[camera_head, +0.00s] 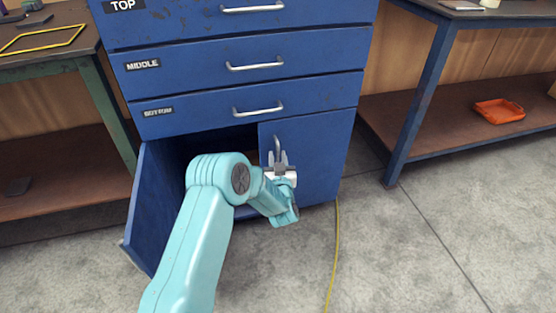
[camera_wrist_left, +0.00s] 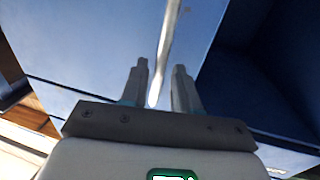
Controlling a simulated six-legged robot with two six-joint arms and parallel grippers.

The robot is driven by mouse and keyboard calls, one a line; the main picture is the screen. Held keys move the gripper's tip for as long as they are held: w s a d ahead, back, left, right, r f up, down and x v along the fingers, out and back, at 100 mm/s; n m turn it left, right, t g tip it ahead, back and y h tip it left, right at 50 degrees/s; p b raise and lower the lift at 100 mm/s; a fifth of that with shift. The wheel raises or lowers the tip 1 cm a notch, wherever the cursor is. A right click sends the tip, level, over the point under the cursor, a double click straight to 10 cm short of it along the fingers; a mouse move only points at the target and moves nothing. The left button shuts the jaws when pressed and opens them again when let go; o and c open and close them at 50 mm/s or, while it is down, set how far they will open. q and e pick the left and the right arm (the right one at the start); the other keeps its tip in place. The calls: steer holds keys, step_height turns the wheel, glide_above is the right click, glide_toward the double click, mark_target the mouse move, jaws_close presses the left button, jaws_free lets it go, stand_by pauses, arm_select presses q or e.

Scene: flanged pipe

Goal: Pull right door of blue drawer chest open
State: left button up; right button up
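The blue drawer chest (camera_head: 190,90) stands ahead, with a two-door cupboard under its drawers. Its right door (camera_head: 325,150) looks shut and has an upright metal handle (camera_head: 277,146) near its left edge. The left door (camera_head: 155,205) is swung open, showing a dark interior. My left gripper (camera_head: 278,158) is at the right door's handle, partly hidden by its own wrist. In the left wrist view the handle (camera_wrist_left: 168,50) runs down between the two fingertips of my left gripper (camera_wrist_left: 160,78), with gaps beside it. My right gripper is not in view.
Drawers marked TOP, MIDDLE and BOTTOM are closed above the doors. A workbench (camera_head: 90,95) stands on the left and another (camera_head: 425,90) on the right, with an orange tray (camera_head: 500,111) on its shelf. A yellow cable (camera_head: 335,250) lies on the otherwise clear floor.

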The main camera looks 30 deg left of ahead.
arm_select(q)
steer(key=shift+x, duration=0.75)
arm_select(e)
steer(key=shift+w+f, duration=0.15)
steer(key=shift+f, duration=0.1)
